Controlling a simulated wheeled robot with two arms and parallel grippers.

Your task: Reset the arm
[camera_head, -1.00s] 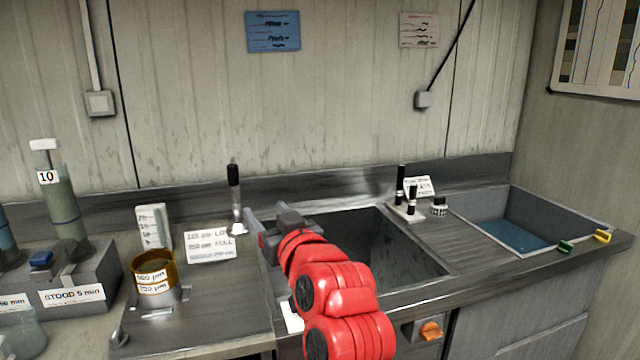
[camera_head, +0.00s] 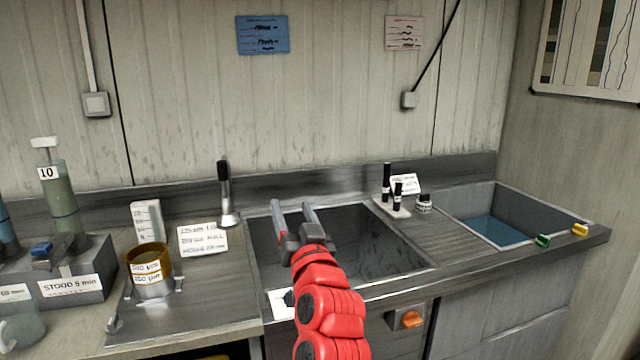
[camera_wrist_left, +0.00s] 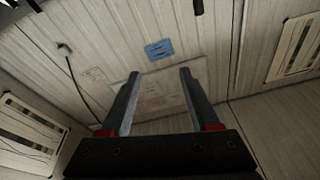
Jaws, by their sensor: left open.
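My left arm (camera_head: 325,300) is red and reaches up from the bottom middle of the head view. My right gripper is not in view.
The large sink (camera_head: 385,250) lies under my gripper. A brass-coloured sieve (camera_head: 148,255), a label card (camera_head: 203,239) and a green cylinder (camera_head: 63,205) stand left. A water-filled basin (camera_head: 497,231) is at right. Several small markers stand between the basins.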

